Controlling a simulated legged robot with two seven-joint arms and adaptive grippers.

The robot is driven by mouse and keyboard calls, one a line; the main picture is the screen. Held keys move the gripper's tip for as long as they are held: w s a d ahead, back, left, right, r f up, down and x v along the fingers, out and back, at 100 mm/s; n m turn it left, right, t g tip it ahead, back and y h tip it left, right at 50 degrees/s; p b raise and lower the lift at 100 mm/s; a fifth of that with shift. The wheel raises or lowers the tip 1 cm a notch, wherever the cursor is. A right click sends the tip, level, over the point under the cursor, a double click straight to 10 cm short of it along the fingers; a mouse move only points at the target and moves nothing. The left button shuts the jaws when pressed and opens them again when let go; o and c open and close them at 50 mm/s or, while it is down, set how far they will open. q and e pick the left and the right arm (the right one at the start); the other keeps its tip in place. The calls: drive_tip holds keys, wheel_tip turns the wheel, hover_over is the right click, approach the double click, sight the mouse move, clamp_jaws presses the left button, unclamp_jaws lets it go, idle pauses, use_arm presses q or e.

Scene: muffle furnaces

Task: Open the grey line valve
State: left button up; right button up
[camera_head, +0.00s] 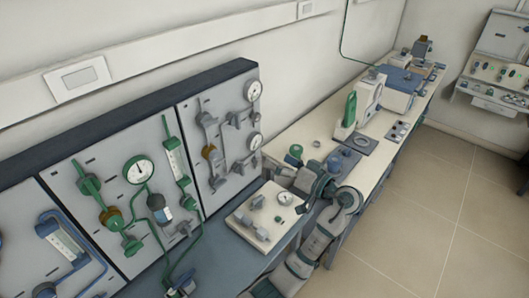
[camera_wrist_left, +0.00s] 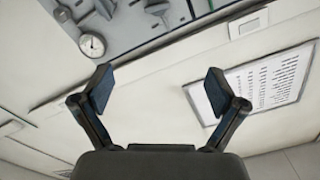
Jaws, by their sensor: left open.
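The grey line (camera_head: 213,137) runs on the rightmost wall panel, with grey fittings and a brown knob (camera_head: 208,152) on its left branch. I cannot tell for sure which fitting is the valve handle. Two round white gauges (camera_head: 254,90) sit on the panel's right side. My left gripper (camera_head: 287,174) is to the right of and below this panel, apart from it. In the left wrist view its two fingers (camera_wrist_left: 157,84) are spread wide with nothing between them. Part of a panel with a gauge (camera_wrist_left: 92,44) shows there at upper left.
Green (camera_head: 139,170) and blue (camera_head: 65,238) lines fill the panels to the left. A pale box with a gauge (camera_head: 262,222) stands close to my left arm. A bench (camera_head: 330,120) with equipment extends to the back right. The tiled floor (camera_head: 420,215) at right is clear.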

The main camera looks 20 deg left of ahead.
use_arm(q)
drive_tip(key=shift+v, duration=1.05)
drive_tip(key=n, duration=0.3)
approach(211, 122)
drive_tip(key=p+x, duration=0.3)
drive_tip(key=x, duration=0.6)
drive_tip(key=shift+w+a+p, duration=0.15)
drive_tip(key=shift+p, duration=0.25)
drive_tip(key=shift+w+a+f, duration=0.2)
drive_tip(key=shift+a, duration=0.4)
drive_tip(key=shift+d+r, duration=0.1)
drive_tip(key=shift+d, duration=0.1)
drive_tip(key=c, duration=1.1)
